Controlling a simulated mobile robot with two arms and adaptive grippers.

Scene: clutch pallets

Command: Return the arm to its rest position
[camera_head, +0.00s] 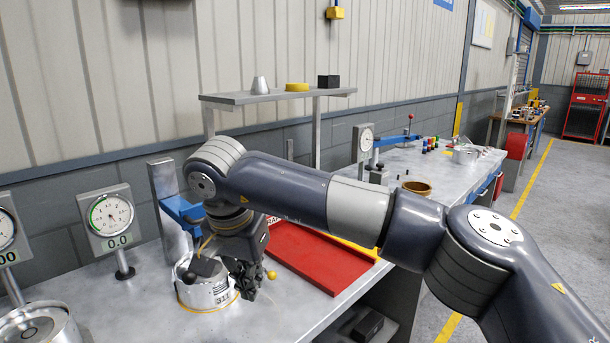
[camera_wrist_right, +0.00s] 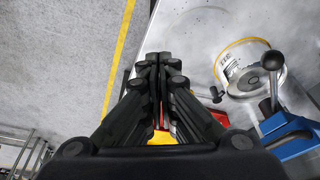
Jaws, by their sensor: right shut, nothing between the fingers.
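My right arm comes in from the right in the head view and reaches across the bench. My right gripper (camera_head: 246,280) hangs at its end, low over the bench and beside a silver cylindrical part (camera_head: 205,291). In the right wrist view the gripper (camera_wrist_right: 158,62) has its fingers together with nothing between them. The silver part (camera_wrist_right: 252,72), with an orange ring around it, lies to the right of the fingers, apart from them in this view. My left gripper is not in view.
A blue lever press (camera_head: 180,211) stands behind the silver part, its black-knobbed handle near the gripper. A red tray (camera_head: 320,262) lies right of the gripper. Dial gauges (camera_head: 110,217) stand at left. A grey shelf (camera_head: 275,97) rises behind. The floor at right is clear.

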